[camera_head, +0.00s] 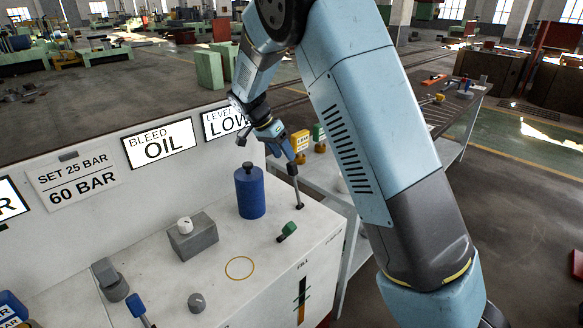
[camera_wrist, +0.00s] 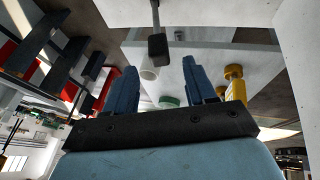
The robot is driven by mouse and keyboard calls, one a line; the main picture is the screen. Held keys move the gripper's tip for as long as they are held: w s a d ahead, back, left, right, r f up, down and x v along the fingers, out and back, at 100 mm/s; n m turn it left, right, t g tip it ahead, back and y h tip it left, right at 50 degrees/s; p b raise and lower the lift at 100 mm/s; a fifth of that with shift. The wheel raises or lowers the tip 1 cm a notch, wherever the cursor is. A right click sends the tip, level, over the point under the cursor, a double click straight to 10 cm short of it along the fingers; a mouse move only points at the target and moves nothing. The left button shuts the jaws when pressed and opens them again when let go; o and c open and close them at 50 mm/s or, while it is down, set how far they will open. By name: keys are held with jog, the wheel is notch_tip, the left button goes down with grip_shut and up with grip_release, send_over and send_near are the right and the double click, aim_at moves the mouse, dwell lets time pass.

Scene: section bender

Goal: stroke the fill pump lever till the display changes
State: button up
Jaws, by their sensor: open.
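A thin grey lever (camera_head: 298,190) with a dark grip stands near the far right corner of the white console top, likely the fill pump lever. My gripper (camera_head: 287,153) is open at the lever's upper end. In the wrist view the dark grip (camera_wrist: 158,47) lies just past the tips of my open gripper (camera_wrist: 158,72), roughly centred between the two blue fingers. I cannot tell whether they touch. The display (camera_head: 226,122) on the back panel reads LEVEL LOW. Its right end is partly hidden by my arm.
A blue cylinder (camera_head: 251,195) stands left of the lever. A green-handled part (camera_head: 287,232) lies in front of it. A grey box with a white knob (camera_head: 193,238) is farther left. A side table with yellow and green items (camera_head: 300,141) stands behind.

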aim_at(289, 163)
jog(key=x, duration=0.6)
jog(key=shift+d+f, duration=0.2)
jog(key=shift+f, duration=0.2)
grip_shut()
